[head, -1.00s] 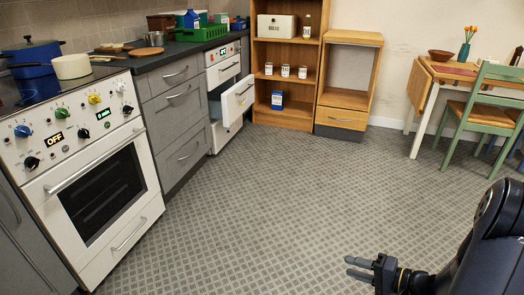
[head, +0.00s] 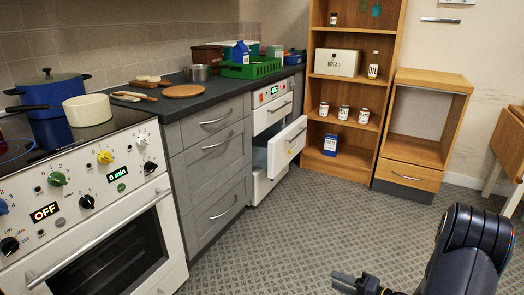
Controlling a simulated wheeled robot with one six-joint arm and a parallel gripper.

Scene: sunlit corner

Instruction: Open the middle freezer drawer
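The freezer (head: 271,94) is a white unit set into the grey counter row, with a small display at its top. Its middle drawer (head: 288,146) stands pulled out, with a handle on its white front. The upper drawer (head: 272,113) and the lower drawer (head: 268,184) look shut. My gripper (head: 343,281) is at the bottom of the head view, low over the floor, to the right of and well apart from the freezer. Its two fingers are apart with nothing between them.
A white oven (head: 100,215) and grey drawers (head: 212,165) stand left of the freezer. A wooden bookcase (head: 309,95) and an open wooden cabinet (head: 413,178) stand to its right. A wooden table (head: 510,145) is at the right edge. The tiled floor (head: 310,225) between is clear.

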